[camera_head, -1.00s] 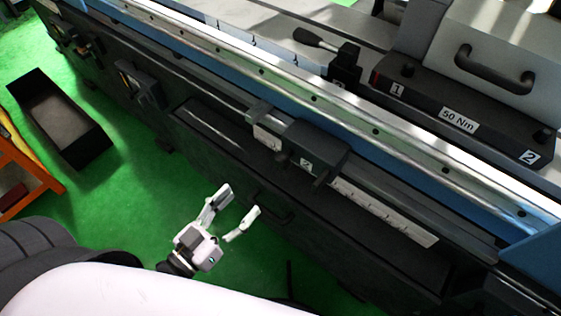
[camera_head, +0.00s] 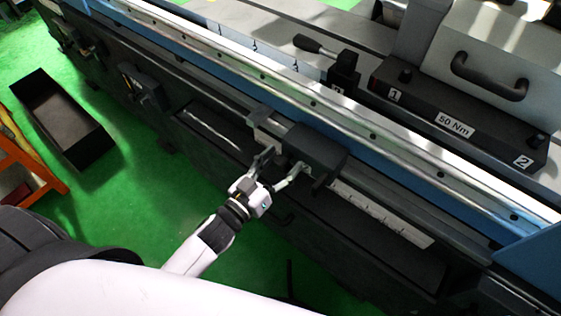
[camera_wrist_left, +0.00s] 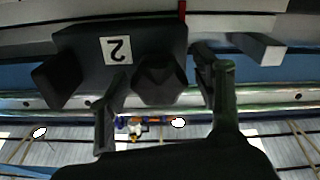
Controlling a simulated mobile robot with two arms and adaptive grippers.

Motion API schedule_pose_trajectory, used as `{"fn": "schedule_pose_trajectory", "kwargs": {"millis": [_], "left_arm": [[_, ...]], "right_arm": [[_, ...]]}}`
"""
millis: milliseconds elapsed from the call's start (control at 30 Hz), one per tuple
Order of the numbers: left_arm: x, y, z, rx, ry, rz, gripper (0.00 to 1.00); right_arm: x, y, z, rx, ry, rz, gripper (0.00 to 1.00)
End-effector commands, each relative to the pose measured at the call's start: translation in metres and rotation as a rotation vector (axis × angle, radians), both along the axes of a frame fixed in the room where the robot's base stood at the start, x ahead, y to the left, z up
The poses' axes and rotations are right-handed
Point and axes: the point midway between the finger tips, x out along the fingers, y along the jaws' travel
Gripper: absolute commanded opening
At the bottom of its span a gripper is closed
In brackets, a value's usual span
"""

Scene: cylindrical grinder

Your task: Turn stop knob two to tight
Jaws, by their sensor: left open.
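Stop knob two, a dark faceted knob (camera_wrist_left: 160,80), shows in the left wrist view on a dark stop block (camera_wrist_left: 80,45) with an upside-down "2" label (camera_wrist_left: 117,50). The block also shows in the head view (camera_head: 318,148), on the machine's front rail; there I cannot make out the knob behind my gripper. My left gripper (camera_head: 284,163) is at the block's near face. In the wrist view its open fingers (camera_wrist_left: 165,90) are on either side of the knob; I cannot tell whether they touch it. My right gripper is not in view.
A pale scale strip (camera_head: 385,215) runs right of the block along the rail. A dark box with a "50 Nm" label (camera_head: 456,125) stands on the machine's table. A black bin (camera_head: 65,115) is on the green floor at left, beside an orange frame (camera_head: 25,160).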

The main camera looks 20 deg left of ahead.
Motion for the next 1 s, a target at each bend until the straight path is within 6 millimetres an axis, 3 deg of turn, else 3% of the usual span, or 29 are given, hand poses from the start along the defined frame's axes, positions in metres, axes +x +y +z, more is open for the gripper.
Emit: {"fn": "schedule_pose_trajectory", "kwargs": {"millis": [167, 867, 1000], "left_arm": [[-0.0003, -0.0002, -0.0002, 0.0, 0.0, 0.0, 0.58], [-0.0005, 0.0, -0.0001, 0.0, 0.0, 0.0, 0.12], [-0.0005, 0.0, 0.0, 0.004, -0.001, 0.0, 0.11]], "right_arm": [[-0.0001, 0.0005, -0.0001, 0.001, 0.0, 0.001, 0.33], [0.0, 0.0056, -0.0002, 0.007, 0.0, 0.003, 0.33], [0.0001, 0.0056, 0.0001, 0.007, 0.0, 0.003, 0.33]]}}
